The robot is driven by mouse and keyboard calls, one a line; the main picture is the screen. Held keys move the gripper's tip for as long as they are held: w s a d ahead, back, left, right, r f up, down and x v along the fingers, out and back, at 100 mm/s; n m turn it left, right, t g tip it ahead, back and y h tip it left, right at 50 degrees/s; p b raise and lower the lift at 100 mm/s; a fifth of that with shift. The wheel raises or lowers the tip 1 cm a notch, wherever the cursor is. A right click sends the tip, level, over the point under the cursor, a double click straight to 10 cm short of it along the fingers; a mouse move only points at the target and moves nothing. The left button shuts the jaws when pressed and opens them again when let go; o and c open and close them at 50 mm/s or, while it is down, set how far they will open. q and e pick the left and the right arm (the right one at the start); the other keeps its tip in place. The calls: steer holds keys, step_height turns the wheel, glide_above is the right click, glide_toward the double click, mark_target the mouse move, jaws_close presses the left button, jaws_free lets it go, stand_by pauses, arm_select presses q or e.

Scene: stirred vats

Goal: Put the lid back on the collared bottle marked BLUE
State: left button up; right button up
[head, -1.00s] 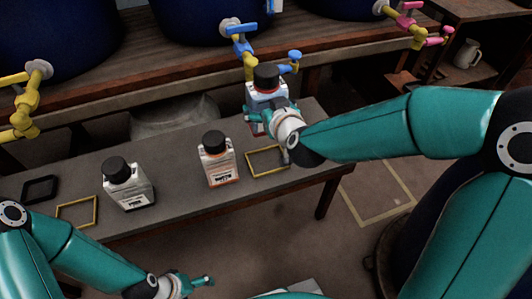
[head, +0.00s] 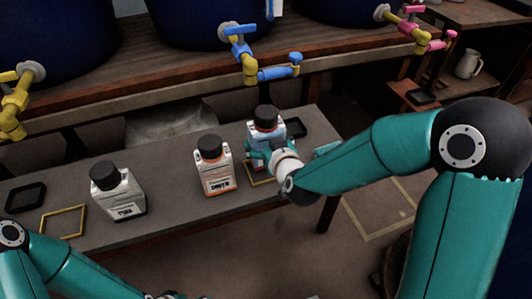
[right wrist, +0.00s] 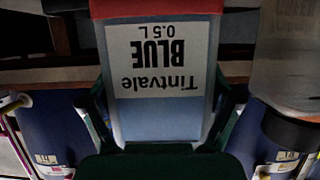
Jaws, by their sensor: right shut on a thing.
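The bottle marked BLUE (head: 265,131) has a black lid (head: 265,116) on top in the head view. My right gripper (head: 262,155) is shut on its body. In the right wrist view its upside-down label (right wrist: 157,60) reads Tintvale BLUE 0.5 L, between the fingers. The bottle looks upright above or in a yellow frame (head: 262,181) on the bench; I cannot tell whether it touches. The gripper hides its lower part. My left gripper (head: 166,296) barely shows at the bottom edge, so its jaws cannot be read.
An orange-trimmed bottle (head: 214,170) stands close left of it, and a white bottle (head: 119,195) farther left, both black-capped. Empty frames, one black (head: 25,198) and one yellow (head: 63,221), lie at left. A blue tap (head: 240,48) overhangs the back.

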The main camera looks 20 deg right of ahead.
steer(key=shift+f+b, duration=0.75)
steer(key=shift+f, duration=1.15)
steer(key=shift+f, duration=0.1)
steer(key=o, duration=1.5)
steer(key=p+v, duration=0.1)
steer(key=v, duration=0.5)
steer(key=shift+s, duration=0.15)
steer(key=b+v, duration=0.5)
steer(key=b, duration=0.3)
steer(key=shift+s+r, duration=0.2)
steer(key=shift+s, duration=0.15)
